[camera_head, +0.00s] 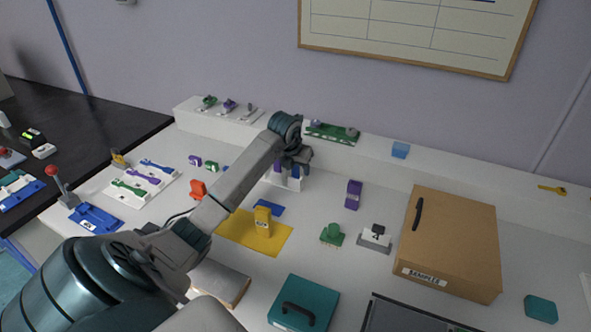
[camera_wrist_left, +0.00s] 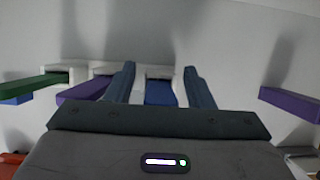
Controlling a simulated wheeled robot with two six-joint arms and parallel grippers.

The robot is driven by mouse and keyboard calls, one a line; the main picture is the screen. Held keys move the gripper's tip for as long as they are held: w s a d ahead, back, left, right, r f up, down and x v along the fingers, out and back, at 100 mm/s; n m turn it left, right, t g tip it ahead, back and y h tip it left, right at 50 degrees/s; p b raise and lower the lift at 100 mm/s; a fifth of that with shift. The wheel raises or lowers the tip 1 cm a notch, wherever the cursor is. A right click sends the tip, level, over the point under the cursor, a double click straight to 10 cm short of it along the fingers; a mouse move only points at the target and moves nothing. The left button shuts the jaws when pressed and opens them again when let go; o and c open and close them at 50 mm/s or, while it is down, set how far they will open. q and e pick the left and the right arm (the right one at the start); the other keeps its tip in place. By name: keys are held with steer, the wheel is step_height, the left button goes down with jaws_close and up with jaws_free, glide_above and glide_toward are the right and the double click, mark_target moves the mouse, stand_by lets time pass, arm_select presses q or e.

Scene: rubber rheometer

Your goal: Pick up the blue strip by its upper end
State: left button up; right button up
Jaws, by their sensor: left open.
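In the left wrist view the blue strip (camera_wrist_left: 159,93) stands out of a white holder (camera_wrist_left: 157,72), between the two fingers of my left gripper (camera_wrist_left: 160,75). The fingers are open, one on each side of it, and I see no clear contact. My gripper body hides its near part. A purple strip (camera_wrist_left: 84,90) and a green strip (camera_wrist_left: 36,87) are to its left. In the head view my left gripper (camera_head: 291,163) is over the white holder (camera_head: 288,181) near the back ledge and largely covers the strips. My right gripper is not in view.
A purple block (camera_head: 353,194) stands right of the holder. A yellow mat (camera_head: 234,231) bears a yellow block (camera_head: 262,219). A cardboard box (camera_head: 455,235) is at the right, a teal case (camera_head: 318,292) in front. A white ledge (camera_head: 377,161) runs behind.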

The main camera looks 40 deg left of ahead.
arm_select(q)
steer(key=c, duration=1)
steer(key=shift+c, duration=0.2)
steer(key=shift+r, duration=0.15)
jaws_close()
